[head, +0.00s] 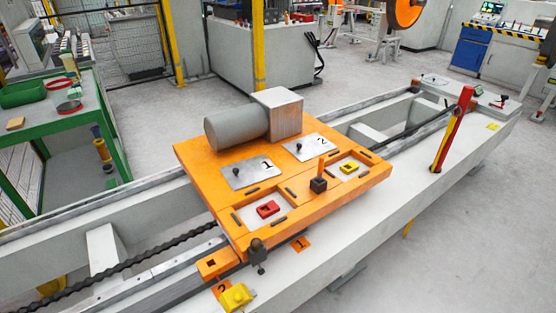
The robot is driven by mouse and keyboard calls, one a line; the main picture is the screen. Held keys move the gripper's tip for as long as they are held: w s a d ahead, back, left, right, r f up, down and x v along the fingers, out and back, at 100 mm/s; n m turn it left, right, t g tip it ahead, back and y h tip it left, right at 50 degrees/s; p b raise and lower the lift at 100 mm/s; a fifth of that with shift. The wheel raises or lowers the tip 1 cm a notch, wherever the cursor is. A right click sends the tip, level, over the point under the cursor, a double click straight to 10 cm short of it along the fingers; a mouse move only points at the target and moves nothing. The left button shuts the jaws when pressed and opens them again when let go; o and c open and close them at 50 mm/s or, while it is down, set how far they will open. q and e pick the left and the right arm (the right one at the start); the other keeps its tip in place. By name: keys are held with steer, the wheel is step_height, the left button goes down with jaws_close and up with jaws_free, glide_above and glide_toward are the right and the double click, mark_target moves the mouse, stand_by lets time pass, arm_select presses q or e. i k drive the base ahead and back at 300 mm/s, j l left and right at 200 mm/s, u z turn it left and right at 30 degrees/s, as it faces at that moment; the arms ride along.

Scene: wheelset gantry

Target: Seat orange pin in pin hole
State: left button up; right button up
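An orange pin (321,169) stands upright in a small black block (318,185) on the right part of the orange carriage plate (203,168). Its lower end is hidden in the block. An orange bracket (216,263) at the plate's front left corner has a small dark spot on top that looks like a hole; I cannot tell whether it is the pin hole. Neither of my grippers is in view, and nothing is touching the pin.
The carriage bears a grey motor (237,126), metal plates marked 1 (250,174) and 2 (306,146), and red (268,209) and yellow (349,167) blocks. A dark knob (257,246) stands at its front edge.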

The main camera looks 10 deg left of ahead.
mark_target(273, 117)
steer(key=u, duration=0.4)
steer(key=i+l+u, duration=0.1)
steer(key=u, duration=0.3)
steer(key=l+u, duration=0.1)
steer(key=u, duration=0.3)
steer(key=l+u, duration=0.1)
steer(key=u, duration=0.3)
steer(key=l+u, duration=0.75)
steer(key=l, duration=0.25)
steer(key=k, duration=0.05)
